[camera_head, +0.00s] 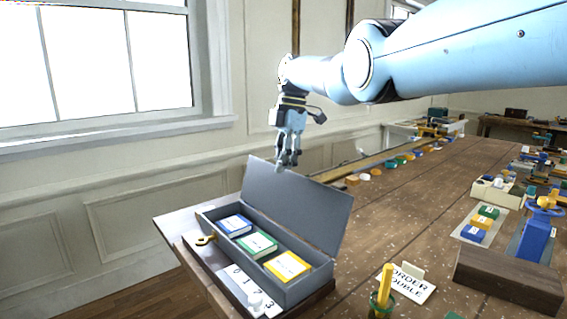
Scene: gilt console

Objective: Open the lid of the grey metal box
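The grey metal box (290,292) stands on the near left end of the wooden table. Its lid (295,205) is open and stands up along the back side, leaning away from the box. Inside the box lie a blue book (235,225), a green book (256,245) and a yellow book (287,266). My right gripper (287,166) points down at the top edge of the lid, near its left end. I cannot tell whether it touches the lid or whether its fingers are open. My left gripper is out of view.
A key-like brass piece (205,240) and a numbered white strip (250,290) lie in front of the box. To the right are a cup with a yellow stick (384,285), a white sign (412,284) and a dark brown block (508,280). The middle table is clear.

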